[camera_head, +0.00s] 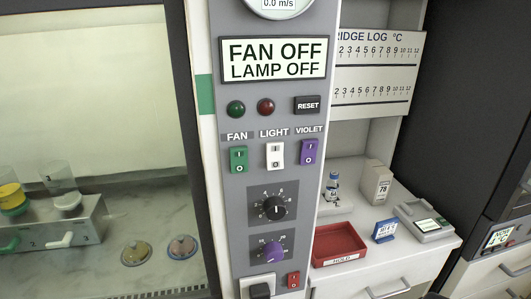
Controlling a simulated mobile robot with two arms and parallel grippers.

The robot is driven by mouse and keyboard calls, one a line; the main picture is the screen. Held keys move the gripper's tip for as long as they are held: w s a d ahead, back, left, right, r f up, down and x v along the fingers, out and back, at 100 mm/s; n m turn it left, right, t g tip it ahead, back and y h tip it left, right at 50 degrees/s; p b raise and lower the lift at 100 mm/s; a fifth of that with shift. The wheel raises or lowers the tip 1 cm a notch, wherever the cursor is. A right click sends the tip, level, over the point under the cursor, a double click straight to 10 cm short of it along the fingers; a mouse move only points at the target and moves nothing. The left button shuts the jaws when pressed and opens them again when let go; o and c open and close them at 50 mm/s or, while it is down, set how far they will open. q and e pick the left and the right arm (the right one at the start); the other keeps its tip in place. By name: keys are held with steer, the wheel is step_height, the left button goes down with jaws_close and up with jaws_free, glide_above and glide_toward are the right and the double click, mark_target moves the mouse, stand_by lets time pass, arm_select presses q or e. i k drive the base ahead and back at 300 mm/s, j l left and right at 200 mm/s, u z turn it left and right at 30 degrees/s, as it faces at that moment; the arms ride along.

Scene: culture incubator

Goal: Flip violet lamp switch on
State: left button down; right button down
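The violet lamp switch (308,151) is a small purple rocker under the label VIOLET on the grey control panel (240,200). It is marked I at the top and O at the bottom; its tilt is too small to tell. The display (274,59) above reads FAN OFF and LAMP OFF. To its left are the white LIGHT switch (275,155) and the green FAN switch (239,159). Neither of my grippers shows in the head view.
A glass-fronted cabinet (90,110) is at left. A red HOLD tray (338,244) lies on the counter at right.

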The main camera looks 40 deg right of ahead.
mark_target(309, 147)
steer(key=l+z, duration=0.2)
steer(key=z, duration=0.25)
steer(key=l+z, duration=0.2)
steer(key=z, duration=0.3)
steer(key=i, duration=0.05)
